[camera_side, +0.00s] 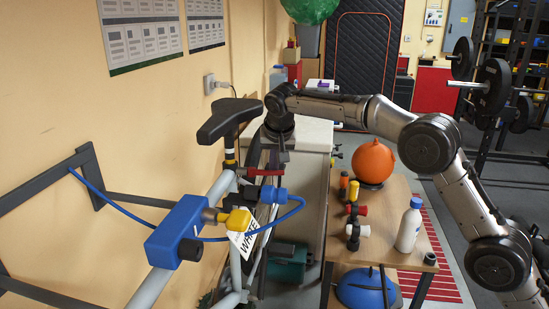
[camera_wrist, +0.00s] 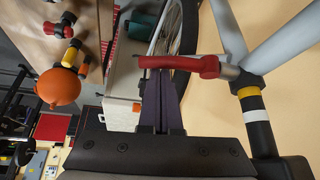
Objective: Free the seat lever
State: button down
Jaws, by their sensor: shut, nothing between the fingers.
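The red seat lever (camera_side: 265,171) sticks out to the right from the bike frame, below the black saddle (camera_side: 228,119). In the wrist view, the red lever (camera_wrist: 182,64) runs sideways from its clamp by the seat post (camera_wrist: 256,118), across the tips of my fingers. My gripper (camera_side: 284,157) points down just above the lever's outer end. It is shut and empty; in the wrist view, its dark fingers (camera_wrist: 165,82) lie together and end at the lever. I cannot tell whether they touch it.
A wooden bench (camera_side: 399,195) at right carries an orange ball (camera_side: 373,163), a white bottle (camera_side: 409,226) and small tools. The wall is close at left.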

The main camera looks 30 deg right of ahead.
notch_tip(320, 180, up, 12)
jog(key=s, duration=0.2)
jog(key=shift+f, duration=0.15)
dwell(0.5)
